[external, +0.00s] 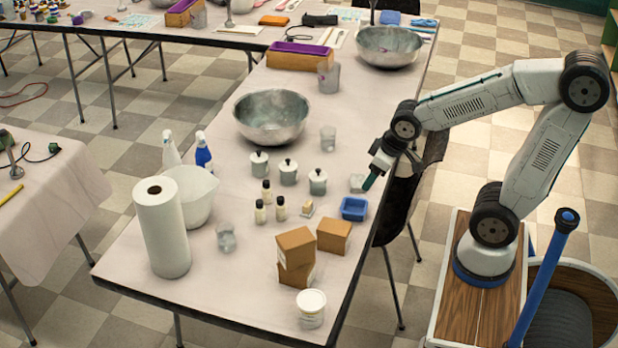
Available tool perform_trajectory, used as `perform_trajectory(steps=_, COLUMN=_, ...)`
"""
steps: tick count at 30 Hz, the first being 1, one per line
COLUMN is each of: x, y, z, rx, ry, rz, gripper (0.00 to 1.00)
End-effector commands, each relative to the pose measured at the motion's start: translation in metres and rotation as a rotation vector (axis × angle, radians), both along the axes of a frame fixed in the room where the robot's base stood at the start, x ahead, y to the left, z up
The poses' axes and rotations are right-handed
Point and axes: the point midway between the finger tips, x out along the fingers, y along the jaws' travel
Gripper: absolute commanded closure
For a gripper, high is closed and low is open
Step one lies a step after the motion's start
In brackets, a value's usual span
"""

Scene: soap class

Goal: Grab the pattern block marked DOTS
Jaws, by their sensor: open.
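No marking that reads DOTS is legible in the external view, so I cannot tell which thing is the pattern block. A small pale grey block-like thing (357,183) lies on the table near its right edge. A small cream and tan piece (307,209) lies further left. Brown boxes sit in front: one atop another (295,245) and one beside them (334,236).
A blue tray (354,209) sits just in front of my gripper. Several lidded metal pots (289,172) and small bottles (280,208) stand left. A steel bowl (271,117), clear cup (328,139), paper roll (161,228) and white tub (311,308) share the table (225,285).

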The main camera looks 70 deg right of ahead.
Motion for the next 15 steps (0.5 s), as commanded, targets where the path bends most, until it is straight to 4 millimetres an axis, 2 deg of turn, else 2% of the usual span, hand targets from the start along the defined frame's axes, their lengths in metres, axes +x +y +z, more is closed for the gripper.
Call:
perform_trajectory(steps=1, x=0.019, y=-0.009, z=-0.016, rx=-0.005, ry=-0.026, rz=-0.016, gripper=0.38)
perform_trajectory(steps=6, x=0.075, y=-0.036, z=-0.060, rx=-0.011, ry=-0.166, rz=-0.053, gripper=0.38)
perform_trajectory(steps=12, x=0.122, y=-0.064, z=-0.114, rx=0.008, ry=-0.335, rz=-0.088, gripper=0.38)
perform_trajectory(steps=15, x=0.138, y=-0.077, z=-0.143, rx=0.027, ry=-0.420, rz=-0.104, gripper=0.38)
